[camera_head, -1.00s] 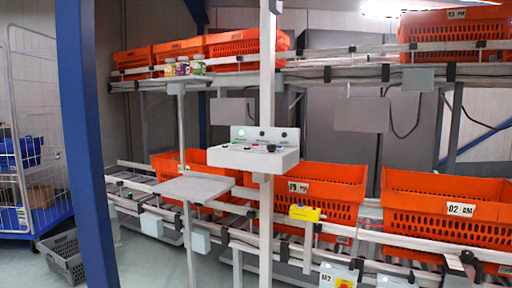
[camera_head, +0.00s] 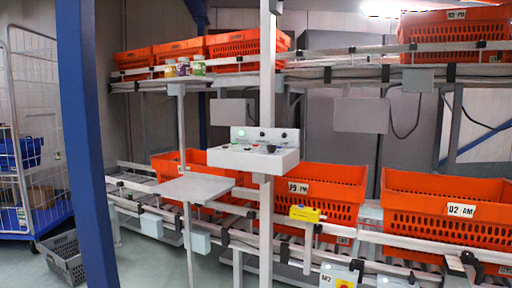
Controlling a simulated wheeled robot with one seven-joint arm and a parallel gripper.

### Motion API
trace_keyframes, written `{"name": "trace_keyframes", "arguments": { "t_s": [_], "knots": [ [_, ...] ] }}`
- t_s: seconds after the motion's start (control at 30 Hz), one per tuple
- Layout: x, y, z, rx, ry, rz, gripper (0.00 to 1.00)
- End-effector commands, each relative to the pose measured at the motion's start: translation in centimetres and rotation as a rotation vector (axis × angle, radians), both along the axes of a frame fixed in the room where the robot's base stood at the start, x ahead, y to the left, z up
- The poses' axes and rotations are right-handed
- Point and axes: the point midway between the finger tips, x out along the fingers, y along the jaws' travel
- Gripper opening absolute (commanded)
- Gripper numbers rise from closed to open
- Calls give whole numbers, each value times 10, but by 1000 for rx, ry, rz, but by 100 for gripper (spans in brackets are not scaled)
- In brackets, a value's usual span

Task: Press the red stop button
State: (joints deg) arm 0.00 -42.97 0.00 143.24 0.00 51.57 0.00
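A pale grey control box (camera_head: 253,159) is fixed to a light upright post in the middle of the view. A small red button (camera_head: 254,146) shows on its top face, with small dark knobs beside it. A green light (camera_head: 240,133) and dark knobs show on its raised back panel. The labels are too small to read. At the bottom edge, a yellow box with a red part (camera_head: 345,283) sits beside an M2 label and is partly cut off. My gripper is not in view.
Orange totes (camera_head: 443,180) stand on lower and upper conveyor racks behind the post. A grey shelf plate (camera_head: 194,188) juts out left of the control box. A blue post (camera_head: 84,150) stands at the left, near a wire cage trolley (camera_head: 33,110) and a grey crate (camera_head: 66,257).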

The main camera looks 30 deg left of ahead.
Motion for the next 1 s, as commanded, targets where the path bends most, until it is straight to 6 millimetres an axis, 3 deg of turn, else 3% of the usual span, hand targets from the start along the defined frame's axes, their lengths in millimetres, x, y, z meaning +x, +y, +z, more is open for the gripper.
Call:
{"name": "trace_keyframes", "arguments": {
  "t_s": [0.23,0.53,1.0],
  "knots": [
    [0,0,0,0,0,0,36],
    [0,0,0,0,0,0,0],
    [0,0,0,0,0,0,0]
  ]
}}
